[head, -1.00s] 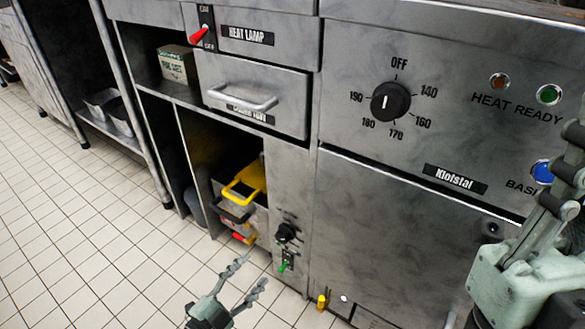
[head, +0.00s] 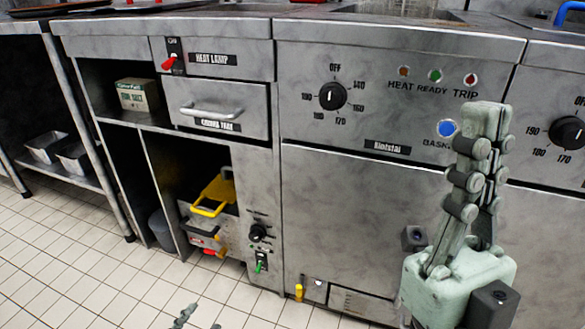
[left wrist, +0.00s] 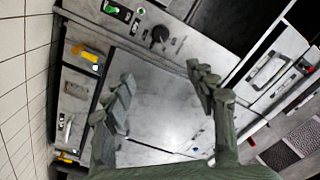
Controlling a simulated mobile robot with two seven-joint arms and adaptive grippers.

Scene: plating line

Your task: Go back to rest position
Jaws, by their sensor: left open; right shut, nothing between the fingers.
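My right gripper (head: 482,140) stands upright at the right of the head view, in front of the fryer front, its fingers shut together with nothing between them. My left gripper (head: 198,318) shows only its fingertips at the bottom edge of the head view, low over the tiled floor. In the left wrist view its two fingers (left wrist: 165,95) are spread apart, open and empty, with a grey metal panel behind them. Neither gripper visibly holds anything.
The fryer panel carries a black dial (head: 333,96) and a blue button (head: 446,128). A drawer handle (head: 211,112) sticks out below the heat lamp switch (head: 169,64). A yellow-handled item (head: 212,196) sits in an open bay. The tiled floor (head: 100,285) at left is clear.

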